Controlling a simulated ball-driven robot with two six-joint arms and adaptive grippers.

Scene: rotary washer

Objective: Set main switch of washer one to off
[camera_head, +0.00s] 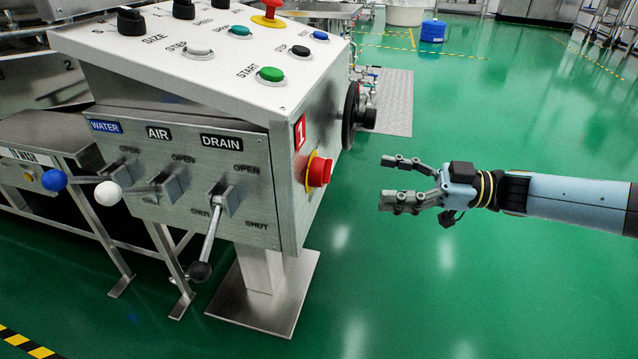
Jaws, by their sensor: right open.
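The washer control box (270,190) stands at the left. On its right side face is a red knob on a yellow plate (319,170), which looks like the main switch. A red label with a white 1 (300,132) is just above it. The switch's exact setting cannot be read from here. My right gripper (386,182) comes in from the right, open and empty, its fingers pointing left toward the red knob with a clear gap between. My left gripper is not in view.
A black handwheel (351,114) sticks out behind the red knob. The front has levers with blue (54,180), white (108,193) and black (200,271) balls. The sloped top carries buttons and a red emergency-type knob (268,14). Green floor (470,270) around my right arm is clear.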

